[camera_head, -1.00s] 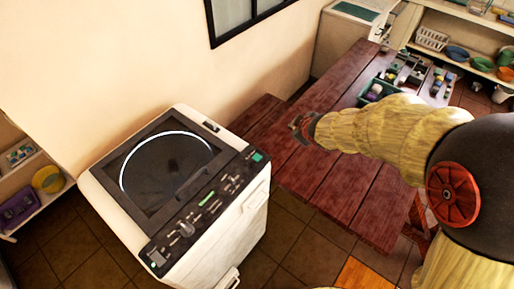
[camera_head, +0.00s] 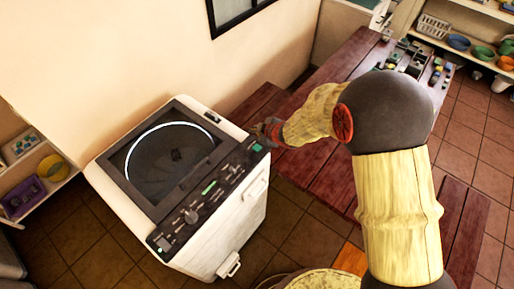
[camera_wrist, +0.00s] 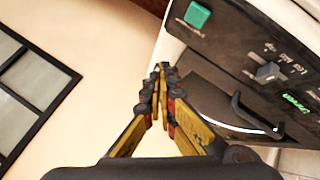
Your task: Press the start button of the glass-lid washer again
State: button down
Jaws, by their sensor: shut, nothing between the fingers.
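The glass-lid washer (camera_head: 190,250) is a white top-loader at left centre. Its dark glass lid (camera_head: 165,155) is closed, with a bright ring reflection. The black control panel (camera_head: 205,200) runs along its front edge with knobs and small switches. A green square button (camera_head: 257,147) sits at the panel's right end; it also shows in the wrist view (camera_wrist: 197,15), with small lettering too blurred to read. My gripper (camera_head: 262,130) is shut and empty, close to that panel end. In the wrist view its fingertips (camera_wrist: 162,70) lie below and left of the green button; contact cannot be told.
A red wooden table (camera_head: 335,165) stands right of the washer, with small items at its far end. Shelves (camera_head: 470,45) with baskets and bowls are at the back right. A low shelf with a yellow bowl (camera_head: 53,167) is at left. A wall with a window stands behind.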

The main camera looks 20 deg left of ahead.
aim_at(256, 149)
jog(key=shift+f+b, duration=3.55)
jog(key=shift+f, duration=0.7)
jog(key=shift+f+b, duration=0.35)
